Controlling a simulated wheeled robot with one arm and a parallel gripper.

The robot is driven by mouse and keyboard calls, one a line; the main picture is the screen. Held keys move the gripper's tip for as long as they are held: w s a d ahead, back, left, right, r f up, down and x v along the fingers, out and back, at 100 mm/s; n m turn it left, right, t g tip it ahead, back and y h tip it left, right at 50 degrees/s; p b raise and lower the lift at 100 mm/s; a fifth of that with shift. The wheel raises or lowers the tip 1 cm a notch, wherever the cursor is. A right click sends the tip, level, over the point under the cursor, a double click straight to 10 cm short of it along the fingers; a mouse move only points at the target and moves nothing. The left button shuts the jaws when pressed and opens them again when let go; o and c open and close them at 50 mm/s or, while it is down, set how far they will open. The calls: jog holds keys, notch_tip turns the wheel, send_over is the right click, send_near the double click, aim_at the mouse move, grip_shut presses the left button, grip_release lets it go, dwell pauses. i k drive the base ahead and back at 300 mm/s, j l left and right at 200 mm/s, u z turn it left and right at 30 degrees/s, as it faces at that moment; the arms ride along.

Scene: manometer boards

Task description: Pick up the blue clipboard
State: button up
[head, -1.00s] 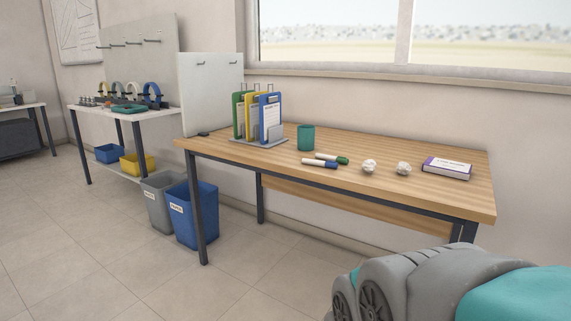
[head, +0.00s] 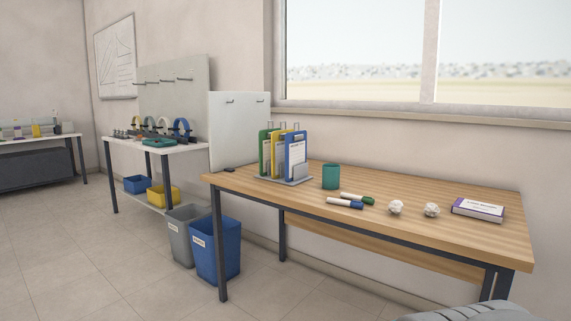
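The blue clipboard (head: 296,149) stands upright in a grey rack (head: 291,182) on the wooden table, with white paper on its face. It is the rightmost and nearest of three clipboards. A yellow clipboard (head: 279,145) and a green clipboard (head: 264,158) stand beside it to the left. A grey upright part of the rack covers the lower right of the blue clipboard. My gripper is not in view; only a grey part of my arm shows at the bottom right corner.
A white panel (head: 238,128) stands behind the rack. A blue bin (head: 216,248) and a grey bin (head: 183,238) stand by the table's left leg.

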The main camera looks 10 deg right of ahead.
aim_at(295, 142)
jog(key=i+j+z, duration=0.3)
jog(key=i, duration=0.3)
jog(key=i+j+z, duration=0.3)
jog(key=i, duration=0.25)
